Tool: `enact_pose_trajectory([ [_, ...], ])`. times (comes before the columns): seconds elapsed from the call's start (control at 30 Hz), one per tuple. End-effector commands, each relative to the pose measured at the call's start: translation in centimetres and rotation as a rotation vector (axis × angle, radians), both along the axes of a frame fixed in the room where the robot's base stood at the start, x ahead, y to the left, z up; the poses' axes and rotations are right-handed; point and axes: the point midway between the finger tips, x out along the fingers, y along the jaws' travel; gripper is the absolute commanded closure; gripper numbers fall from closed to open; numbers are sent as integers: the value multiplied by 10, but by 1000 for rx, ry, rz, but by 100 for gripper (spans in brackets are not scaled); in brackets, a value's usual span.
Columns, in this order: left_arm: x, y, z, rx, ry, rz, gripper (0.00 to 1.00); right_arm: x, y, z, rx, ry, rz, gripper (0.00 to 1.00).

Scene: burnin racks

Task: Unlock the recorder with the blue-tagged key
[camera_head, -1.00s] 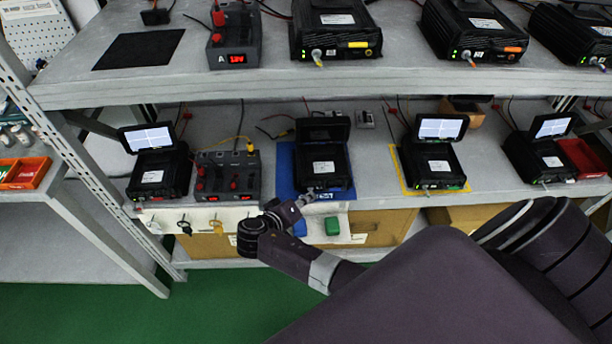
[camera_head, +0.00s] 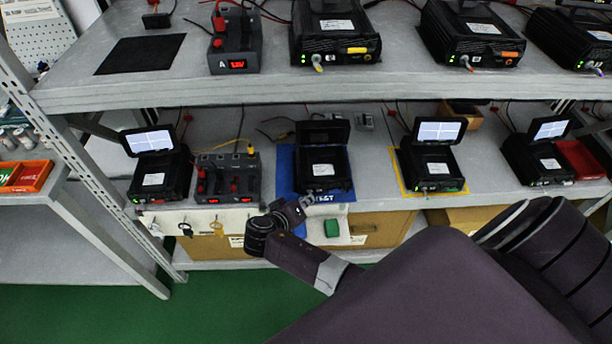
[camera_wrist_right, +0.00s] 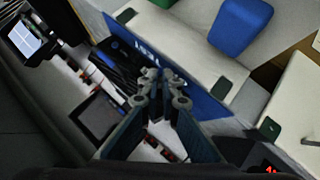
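The recorder (camera_head: 322,168) on the blue TEST mat (camera_head: 286,168) has its lid raised and its screen dark. My right gripper (camera_head: 307,201) is at the mat's front edge, just in front of the recorder. In the right wrist view the gripper fingers (camera_wrist_right: 165,98) converge over the mat (camera_wrist_right: 212,98); whether they grip anything is unclear. I cannot make out a blue-tagged key. Dark-tagged (camera_head: 185,229) and yellow-tagged (camera_head: 217,227) keys hang on the shelf front to the left. My left gripper is out of view.
Other recorders with lit screens stand left (camera_head: 157,168) and right (camera_head: 432,166) on the same shelf. A power unit (camera_head: 226,179) stands left of the mat. The upper shelf (camera_head: 300,92) overhangs.

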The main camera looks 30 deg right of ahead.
Motion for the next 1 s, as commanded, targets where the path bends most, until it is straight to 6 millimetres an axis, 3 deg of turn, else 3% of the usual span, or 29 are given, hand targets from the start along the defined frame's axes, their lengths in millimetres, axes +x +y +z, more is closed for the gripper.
enact_pose_trajectory([
  [0.4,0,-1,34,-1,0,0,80,-6,-6,7,313,-183,-3,100],
  [1.0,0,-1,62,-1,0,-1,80,-12,-19,5,798,-475,-2,100],
])
